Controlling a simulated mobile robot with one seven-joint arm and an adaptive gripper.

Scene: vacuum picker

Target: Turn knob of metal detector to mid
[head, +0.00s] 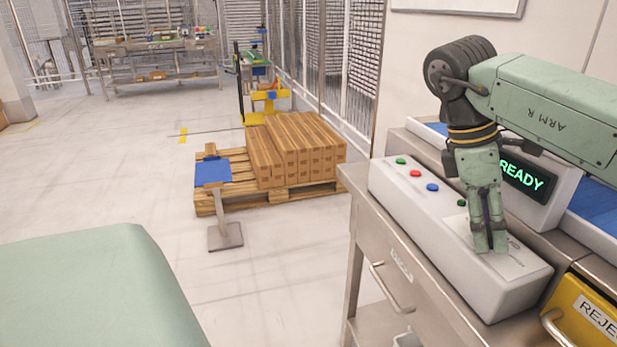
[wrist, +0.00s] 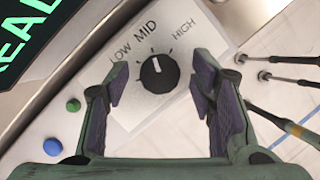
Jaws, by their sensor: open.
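The black knob (wrist: 159,73) sits on a pale dial plate marked LOW, MID (wrist: 145,22) and HIGH. Its white pointer line points up in the wrist view, roughly at MID. My gripper (wrist: 160,84) is open, with one finger on each side of the knob and gaps showing between the fingers and the knob. In the head view my gripper (head: 489,242) points down over the near end of the white metal detector control box (head: 455,245), and it hides the knob there.
The box also carries green, red (head: 415,173) and blue buttons. Behind it a display (head: 524,180) reads READY beside a blue conveyor belt (head: 595,207). A yellow reject bin (head: 585,312) is at the lower right. A pallet of boxes (head: 300,150) stands on the floor to the left.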

